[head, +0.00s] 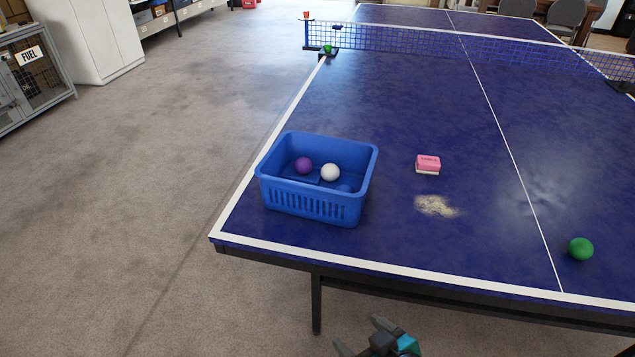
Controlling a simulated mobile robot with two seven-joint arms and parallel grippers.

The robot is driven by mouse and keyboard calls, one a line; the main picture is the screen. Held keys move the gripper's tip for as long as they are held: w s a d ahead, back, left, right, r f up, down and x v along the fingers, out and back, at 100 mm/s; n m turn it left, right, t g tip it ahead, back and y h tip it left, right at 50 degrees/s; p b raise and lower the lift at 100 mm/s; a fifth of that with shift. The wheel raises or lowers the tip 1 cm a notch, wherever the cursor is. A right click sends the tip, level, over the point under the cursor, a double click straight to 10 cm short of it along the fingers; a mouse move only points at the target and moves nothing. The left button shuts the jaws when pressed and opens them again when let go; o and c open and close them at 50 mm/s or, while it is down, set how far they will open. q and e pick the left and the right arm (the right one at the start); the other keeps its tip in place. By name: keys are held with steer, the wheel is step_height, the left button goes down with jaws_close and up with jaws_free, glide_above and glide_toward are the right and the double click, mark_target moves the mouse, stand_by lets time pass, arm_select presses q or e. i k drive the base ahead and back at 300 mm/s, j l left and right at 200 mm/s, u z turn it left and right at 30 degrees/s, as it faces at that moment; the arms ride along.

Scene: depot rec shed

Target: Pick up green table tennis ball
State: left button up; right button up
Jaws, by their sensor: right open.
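A green table tennis ball (581,248) lies on the blue table (400,230) near its front edge, at the right of the head view, just right of the white centre line. A second, smaller-looking green ball (327,49) shows by the left end of the net. My right gripper (358,335) is at the bottom of the head view, below and in front of the table edge, well left of the near green ball. It is open and empty. My left gripper is not in view.
A blue basket (316,207) on the table holds a purple ball (303,165) and a white ball (330,172). A pink and white eraser-like block (428,163) lies near a pale dusty patch (436,206). The net (440,42) crosses farther back. Floor at left is clear.

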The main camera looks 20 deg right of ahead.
mark_target(579, 249)
steer(key=z, duration=2.25)
steer(key=i+l, duration=0.15)
steer(key=l, duration=0.15)
steer(key=i+l, duration=0.1)
steer(key=l, duration=0.15)
steer(key=i+l+u, duration=0.2)
steer(key=l, duration=0.2)
steer(key=i+l+u, duration=0.15)
steer(key=l, duration=0.25)
steer(key=k, duration=0.05)
